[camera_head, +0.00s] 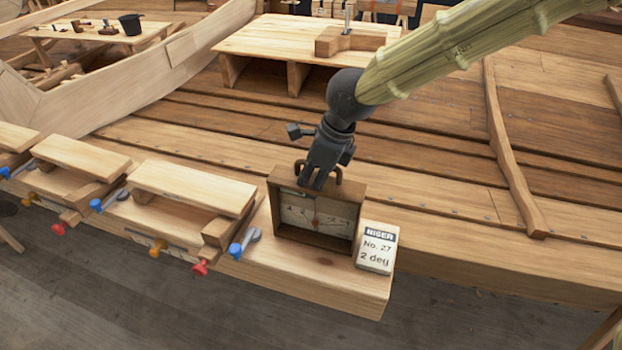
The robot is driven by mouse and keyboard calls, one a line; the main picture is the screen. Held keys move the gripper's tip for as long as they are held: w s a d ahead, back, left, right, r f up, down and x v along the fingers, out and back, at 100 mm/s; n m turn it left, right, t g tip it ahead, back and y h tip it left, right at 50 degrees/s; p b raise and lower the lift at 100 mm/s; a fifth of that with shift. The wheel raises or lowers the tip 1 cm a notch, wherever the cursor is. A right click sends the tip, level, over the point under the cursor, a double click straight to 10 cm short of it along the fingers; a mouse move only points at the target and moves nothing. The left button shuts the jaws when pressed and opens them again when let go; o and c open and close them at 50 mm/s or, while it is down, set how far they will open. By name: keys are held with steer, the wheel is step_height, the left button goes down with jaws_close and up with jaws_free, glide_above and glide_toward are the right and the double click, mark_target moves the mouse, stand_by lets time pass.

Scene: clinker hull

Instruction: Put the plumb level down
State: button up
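The plumb level (317,216) is a dark wooden box with a pale dial face and a brown arched handle on top. It stands upright at the right end of the light wooden plank, close to the small label block. My gripper (318,180) comes down from above, with its dark fingers at the handle. The fingers look closed around the handle, though its middle is hidden behind them. The box's lower edge appears at the plank's surface; I cannot tell whether it touches or hovers just above.
Clamps with blue and red ends (243,243) and raised boards (193,187) line the plank to the left. A wooden bench (270,38) stands behind. The plank's front edge drops to the floor.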

steer(key=b+v, duration=0.2)
steer(key=v, duration=1)
